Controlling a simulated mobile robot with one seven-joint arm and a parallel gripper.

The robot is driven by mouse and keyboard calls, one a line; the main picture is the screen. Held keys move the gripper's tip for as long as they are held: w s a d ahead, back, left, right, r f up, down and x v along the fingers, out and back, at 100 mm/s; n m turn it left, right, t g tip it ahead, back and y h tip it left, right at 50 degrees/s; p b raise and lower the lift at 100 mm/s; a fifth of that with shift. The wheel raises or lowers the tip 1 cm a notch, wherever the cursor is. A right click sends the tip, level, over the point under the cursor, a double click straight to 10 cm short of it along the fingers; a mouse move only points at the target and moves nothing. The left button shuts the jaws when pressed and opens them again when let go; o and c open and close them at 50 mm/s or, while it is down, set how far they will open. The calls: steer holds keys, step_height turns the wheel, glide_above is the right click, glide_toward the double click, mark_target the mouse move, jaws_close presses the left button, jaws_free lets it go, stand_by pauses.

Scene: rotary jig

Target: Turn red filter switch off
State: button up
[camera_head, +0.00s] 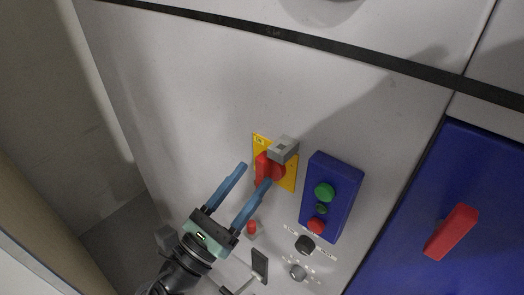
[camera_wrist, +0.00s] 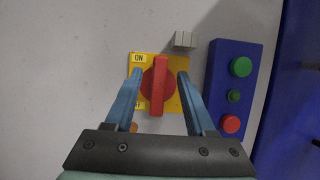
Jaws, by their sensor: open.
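The red filter switch (camera_head: 262,171) is a rotary handle on a yellow plate (camera_head: 258,142) fixed to a pale cabinet wall. In the wrist view the red handle (camera_wrist: 159,86) stands about upright on its round red base. An "ON" label shows at the plate's (camera_wrist: 173,62) upper left; a lower-left label is mostly hidden by a finger. My gripper (camera_head: 253,175) is open, its blue fingers pointing at the plate. In the wrist view the fingers of my gripper (camera_wrist: 160,74) lie left and right of the handle, with visible gaps. I cannot tell how deep they reach.
A grey block (camera_head: 284,149) projects from the wall by the plate's upper edge. To the right is a blue box (camera_head: 339,183) with green and red buttons. Small knobs (camera_head: 305,245) sit below it. A blue door (camera_head: 447,190) with a red handle (camera_head: 452,232) is farther right.

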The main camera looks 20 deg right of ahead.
mark_target(259, 169)
steer(key=shift+p+x, duration=0.6)
steer(key=shift+x, duration=1.6)
steer(key=shift+c, duration=0.2)
steer(key=shift+f, duration=0.1)
jaws_close()
